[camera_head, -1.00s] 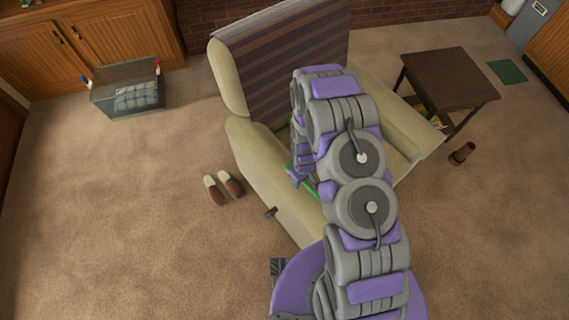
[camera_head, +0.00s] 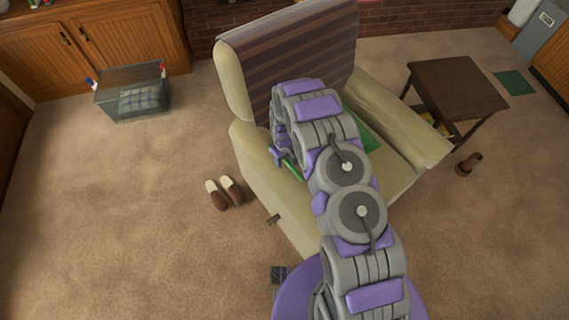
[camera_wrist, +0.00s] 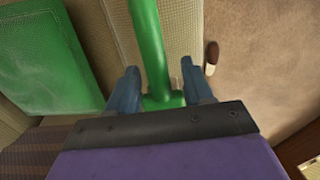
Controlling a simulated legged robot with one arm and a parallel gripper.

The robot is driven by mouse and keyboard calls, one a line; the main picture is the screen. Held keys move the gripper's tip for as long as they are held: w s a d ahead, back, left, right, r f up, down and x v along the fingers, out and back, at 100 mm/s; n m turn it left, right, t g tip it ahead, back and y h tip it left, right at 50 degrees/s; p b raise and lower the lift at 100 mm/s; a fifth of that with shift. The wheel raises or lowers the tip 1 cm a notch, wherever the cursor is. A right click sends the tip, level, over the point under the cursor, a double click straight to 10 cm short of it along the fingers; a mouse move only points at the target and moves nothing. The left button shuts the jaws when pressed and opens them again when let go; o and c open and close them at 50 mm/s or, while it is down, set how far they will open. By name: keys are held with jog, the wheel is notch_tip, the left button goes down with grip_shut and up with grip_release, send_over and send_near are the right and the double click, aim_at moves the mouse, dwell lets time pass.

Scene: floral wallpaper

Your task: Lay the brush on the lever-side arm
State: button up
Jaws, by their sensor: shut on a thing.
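The green brush (camera_wrist: 150,40) is between the blue fingers of my gripper (camera_wrist: 158,85), which is shut on it. Its green handle runs up out of the wrist view; bristles are not visible. In the head view a bit of the brush (camera_head: 293,170) shows beside my gripper (camera_head: 279,157), partly hidden by my arm. The cream armchair has a dark lever (camera_head: 272,219) on its left side. The lever-side arm (camera_head: 258,160) lies under or close beside my gripper. In the wrist view this arm (camera_wrist: 178,25) shows behind the brush; I cannot tell whether they touch.
A flat green thing (camera_head: 362,136) lies on the seat; it shows in the wrist view (camera_wrist: 50,60). Slippers (camera_head: 224,192) lie on the carpet left of the chair. A dark side table (camera_head: 458,88) stands right. A glassy bin (camera_head: 131,95) stands back left.

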aim_at(284, 167)
jog(key=shift+s+f+b, duration=0.1)
jog(key=shift+f+b, duration=0.3)
jog(key=shift+f, duration=1.15)
jog(key=shift+f, duration=0.15)
jog(key=o, duration=1.1)
